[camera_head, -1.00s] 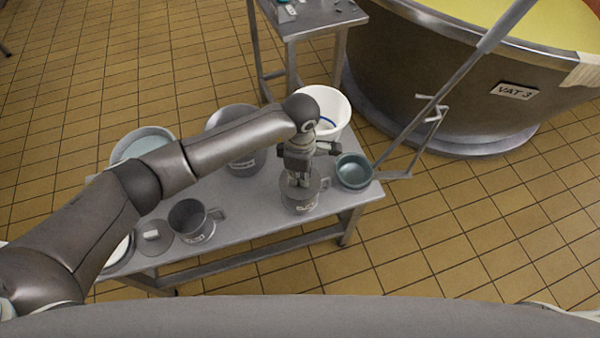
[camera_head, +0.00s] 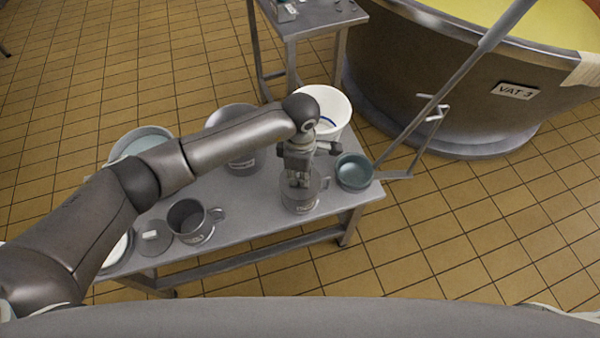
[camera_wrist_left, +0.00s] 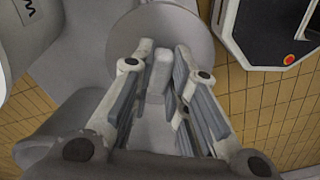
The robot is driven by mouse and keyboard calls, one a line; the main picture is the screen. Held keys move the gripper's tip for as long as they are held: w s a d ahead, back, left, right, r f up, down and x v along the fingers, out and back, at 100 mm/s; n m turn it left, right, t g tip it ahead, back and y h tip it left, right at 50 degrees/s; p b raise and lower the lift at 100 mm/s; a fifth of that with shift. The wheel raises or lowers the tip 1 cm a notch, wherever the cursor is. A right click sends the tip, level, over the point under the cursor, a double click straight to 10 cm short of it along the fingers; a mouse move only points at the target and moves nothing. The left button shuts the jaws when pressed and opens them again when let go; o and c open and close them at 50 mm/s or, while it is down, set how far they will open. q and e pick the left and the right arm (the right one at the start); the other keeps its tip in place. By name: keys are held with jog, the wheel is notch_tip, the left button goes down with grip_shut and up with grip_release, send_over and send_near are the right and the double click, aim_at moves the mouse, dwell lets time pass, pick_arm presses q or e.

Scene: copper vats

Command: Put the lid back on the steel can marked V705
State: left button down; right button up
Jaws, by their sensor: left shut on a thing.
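My left gripper (camera_head: 298,184) is shut on the knob of a round grey lid, directly over a steel can (camera_head: 299,204) at the right part of the table. In the left wrist view the fingers (camera_wrist_left: 158,90) pinch the pale knob, with the lid's disc (camera_wrist_left: 190,38) spread behind it. The can has a side handle and a label too small to read surely. The gripper hides much of its mouth, so I cannot tell whether the lid touches the rim. My right gripper is not in view.
A second steel can (camera_head: 186,219) stands open at the left, with another lid (camera_head: 155,238) lying beside it. A teal bowl (camera_head: 354,172) stands close right of the first can. A white bucket (camera_head: 330,108) and a steel pot (camera_head: 240,160) stand behind. A slanted pole (camera_head: 440,98) rises at the right.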

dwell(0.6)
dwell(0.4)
pick_arm(q)
jog(key=c, duration=0.9)
grip_release()
jog(key=shift+o, duration=0.2)
